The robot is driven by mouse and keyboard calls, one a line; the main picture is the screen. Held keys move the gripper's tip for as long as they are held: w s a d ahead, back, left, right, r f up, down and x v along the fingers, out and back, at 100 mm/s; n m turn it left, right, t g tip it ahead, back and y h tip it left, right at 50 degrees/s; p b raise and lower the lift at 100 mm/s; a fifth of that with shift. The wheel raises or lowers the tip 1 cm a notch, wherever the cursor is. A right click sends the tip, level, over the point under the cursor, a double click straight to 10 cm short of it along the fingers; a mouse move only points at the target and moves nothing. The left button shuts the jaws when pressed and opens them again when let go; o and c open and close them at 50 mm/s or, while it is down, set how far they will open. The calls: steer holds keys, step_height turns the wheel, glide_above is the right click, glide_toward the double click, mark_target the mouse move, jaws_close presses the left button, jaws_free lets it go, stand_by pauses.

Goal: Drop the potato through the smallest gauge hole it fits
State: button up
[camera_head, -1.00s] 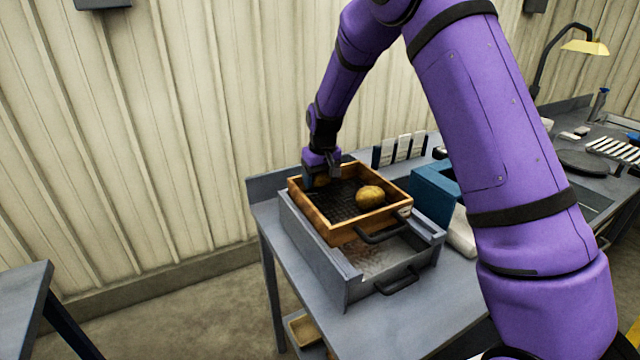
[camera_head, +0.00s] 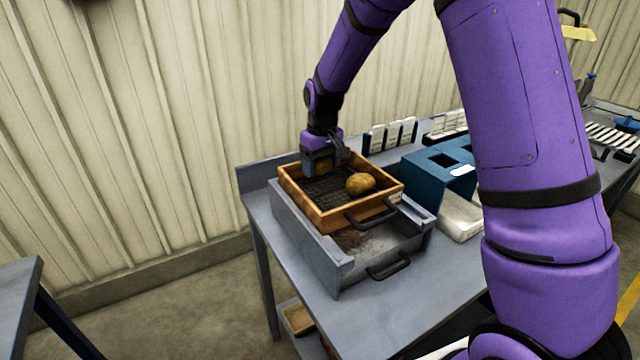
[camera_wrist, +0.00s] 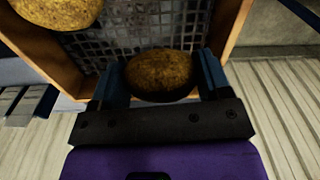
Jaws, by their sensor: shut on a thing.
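A brown potato (camera_wrist: 160,74) sits between the two blue fingers of my gripper (camera_wrist: 161,80) in the wrist view. My gripper (camera_head: 323,168) is shut on it, over the back corner of the wooden mesh tray (camera_head: 338,222). In the head view the held potato is mostly hidden by the fingers. A second potato (camera_head: 361,183) lies in the tray; it also shows at the upper left of the wrist view (camera_wrist: 58,10). The blue gauge stand (camera_head: 425,170) with square holes in its top stands right of the tray.
The tray rests on a grey open-topped box (camera_head: 318,252) with a black handle. A pale bin (camera_head: 461,218) sits under the gauge stand. White upright cards (camera_head: 390,136) stand behind. My upper arm covers the right of the head view.

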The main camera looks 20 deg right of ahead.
mark_target(320, 192)
steer(key=shift+f, duration=2.85)
steer(key=shift+f, duration=0.15)
steer(key=o, duration=0.9)
steer(key=shift+o, duration=0.2)
